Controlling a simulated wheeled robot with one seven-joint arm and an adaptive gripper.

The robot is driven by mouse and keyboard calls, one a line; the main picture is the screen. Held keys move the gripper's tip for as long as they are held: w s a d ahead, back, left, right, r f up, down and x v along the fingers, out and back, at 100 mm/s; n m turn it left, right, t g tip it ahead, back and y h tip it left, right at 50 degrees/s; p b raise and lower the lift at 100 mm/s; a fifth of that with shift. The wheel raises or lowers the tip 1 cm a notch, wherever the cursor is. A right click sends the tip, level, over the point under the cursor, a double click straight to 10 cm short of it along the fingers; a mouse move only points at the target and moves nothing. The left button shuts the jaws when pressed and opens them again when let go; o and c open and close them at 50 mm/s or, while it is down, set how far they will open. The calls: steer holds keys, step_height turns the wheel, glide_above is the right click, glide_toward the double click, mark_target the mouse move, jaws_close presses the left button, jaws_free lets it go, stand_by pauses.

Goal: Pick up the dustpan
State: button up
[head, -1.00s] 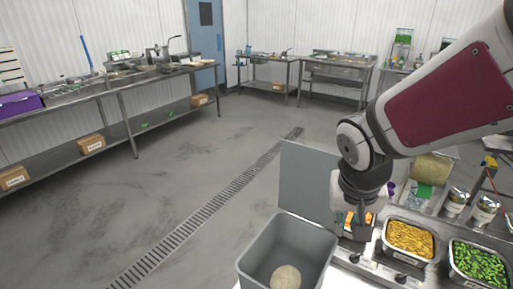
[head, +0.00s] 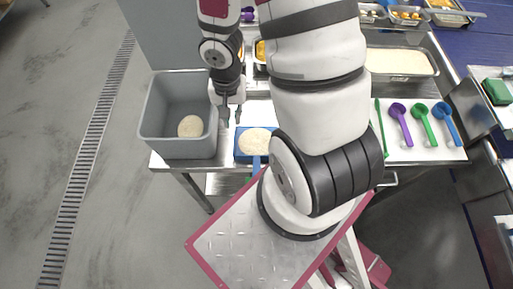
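A blue dustpan (head: 240,153) lies on the steel worktop to the right of the grey bin, with a heap of pale rice (head: 257,141) on it. Its handle points toward my base, and its right side is partly hidden by my arm. My gripper (head: 231,116) points down just above and left of the dustpan in the picture. Its two fingers are apart with nothing visible between them. I cannot tell its exact height above the worktop.
A grey bin (head: 150,120) with some rice in the bottom stands close left of my gripper. Purple, green and blue scoops (head: 422,112) lie at the right. A rice-filled tray (head: 433,65) sits behind them. My arm hides the middle of the worktop.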

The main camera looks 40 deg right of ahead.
glide_above(236, 143)
steer(key=shift+f, duration=3.7)
steer(key=shift+f+p, duration=0.5)
steer(key=shift+f, duration=1.25)
steer(key=shift+w+f, duration=0.1)
steer(key=shift+f, duration=0.7)
jaws_close()
steer(key=shift+r, duration=0.1)
